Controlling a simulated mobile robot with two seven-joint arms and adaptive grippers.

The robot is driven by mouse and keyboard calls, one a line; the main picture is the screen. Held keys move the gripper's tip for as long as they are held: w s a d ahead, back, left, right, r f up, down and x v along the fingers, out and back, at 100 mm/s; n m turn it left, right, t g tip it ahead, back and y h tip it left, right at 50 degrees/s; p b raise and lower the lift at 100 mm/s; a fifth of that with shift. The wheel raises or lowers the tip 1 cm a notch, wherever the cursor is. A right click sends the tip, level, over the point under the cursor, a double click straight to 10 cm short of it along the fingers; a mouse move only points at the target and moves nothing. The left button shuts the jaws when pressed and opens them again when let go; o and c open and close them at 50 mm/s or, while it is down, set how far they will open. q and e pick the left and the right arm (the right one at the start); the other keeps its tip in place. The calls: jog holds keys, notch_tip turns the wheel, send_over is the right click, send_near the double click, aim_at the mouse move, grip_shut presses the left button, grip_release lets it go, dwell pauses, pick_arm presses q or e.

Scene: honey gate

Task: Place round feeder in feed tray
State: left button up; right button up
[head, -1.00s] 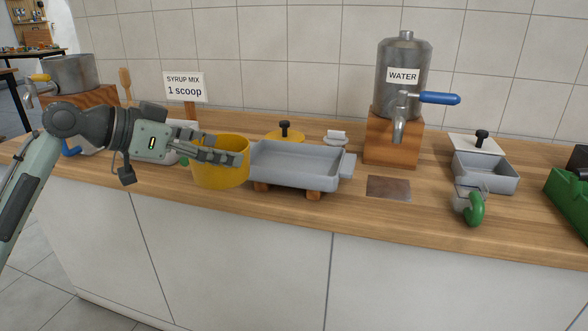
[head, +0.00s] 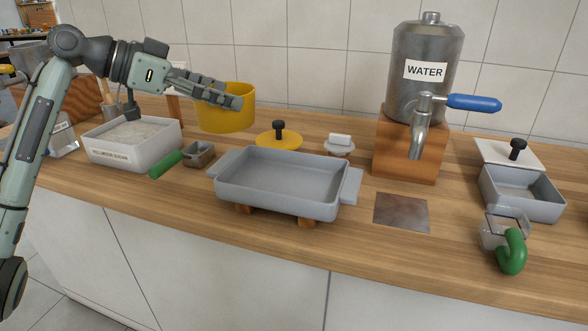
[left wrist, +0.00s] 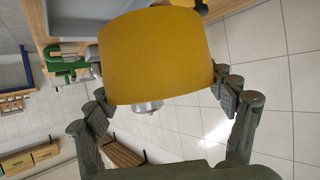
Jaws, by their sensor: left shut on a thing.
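The round feeder (head: 226,112) is a yellow cylinder, held upright above the counter, left of and behind the feed tray. My left gripper (head: 236,102) is shut on it, with a finger across its near side. In the left wrist view the feeder (left wrist: 156,55) fills the space between the two fingers of the left gripper (left wrist: 166,90). The feed tray (head: 280,182) is a grey, shallow, empty pan with side handles, standing on wooden blocks mid-counter. The feeder's inside floor is hidden. My right gripper is not in view.
A yellow lid with black knob (head: 278,141) and a small white-topped item (head: 340,145) lie behind the tray. A sugar box (head: 132,152), green-handled scoop (head: 166,164) and metal cup are left. The water tank (head: 426,75) and a smaller grey tray (head: 522,195) are right.

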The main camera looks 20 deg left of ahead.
pick_arm(q)
jog(key=shift+w+d+f, duration=0.1)
jog(key=shift+w+d, duration=0.05)
jog(key=shift+d, duration=0.15)
jog(key=d+f, duration=0.2)
jog(key=d, duration=0.1)
jog(key=s+d+f, duration=0.1)
jog(key=d+f, duration=0.1)
jog(key=d, duration=0.2)
jog(key=d+f, duration=0.2)
jog(key=d, duration=0.2)
jog(key=shift+s+f+p, duration=0.25)
jog(key=shift+s+p, duration=0.1)
notch_tip(320, 180, down, 4)
jog(key=shift+r, duration=0.25)
jog(key=shift+f, duration=0.25)
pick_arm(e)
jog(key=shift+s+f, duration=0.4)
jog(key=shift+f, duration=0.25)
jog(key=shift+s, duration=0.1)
pick_arm(q)
jog(key=o, duration=1.4)
jog(key=shift+f, duration=0.1)
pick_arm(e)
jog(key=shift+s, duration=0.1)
